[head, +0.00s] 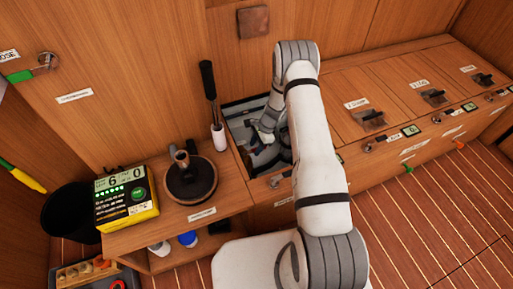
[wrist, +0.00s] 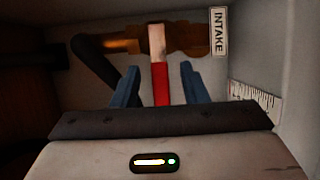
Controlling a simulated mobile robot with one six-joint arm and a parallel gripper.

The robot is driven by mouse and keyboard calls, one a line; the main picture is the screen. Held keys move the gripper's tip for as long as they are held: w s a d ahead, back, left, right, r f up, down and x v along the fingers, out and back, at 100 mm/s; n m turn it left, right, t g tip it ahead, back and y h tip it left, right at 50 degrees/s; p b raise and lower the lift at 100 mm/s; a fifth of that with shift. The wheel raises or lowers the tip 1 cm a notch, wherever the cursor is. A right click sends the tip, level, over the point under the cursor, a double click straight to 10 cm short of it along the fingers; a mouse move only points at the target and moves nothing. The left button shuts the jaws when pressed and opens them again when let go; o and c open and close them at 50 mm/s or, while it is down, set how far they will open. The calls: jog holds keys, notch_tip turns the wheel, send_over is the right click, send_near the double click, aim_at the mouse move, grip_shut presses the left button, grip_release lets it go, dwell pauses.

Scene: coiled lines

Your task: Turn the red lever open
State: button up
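The red lever (wrist: 161,84) shows in the wrist view, upright in the picture, with a pale, worn-looking upper part. Behind its top is a brass-coloured valve body (wrist: 190,40), beside a white INTAKE label (wrist: 219,31). My gripper (wrist: 159,82) is open. Its two blue fingers stand on either side of the lever, with a visible gap on each side. The lever's lower end is hidden behind the gripper body. In the head view my arm reaches down into an open compartment (head: 238,108) in the bench; the lever cannot be made out there.
A dark hose (wrist: 94,58) runs left of the lever, and a white scale (wrist: 257,98) lies close on the right. The compartment walls are near. Around the opening are a black-handled tool in a white cup (head: 218,138), a round dark pot (head: 190,180) and closed, latched lids (head: 418,82).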

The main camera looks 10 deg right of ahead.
grip_shut()
dwell(0.5)
jog(key=shift+d, duration=0.1)
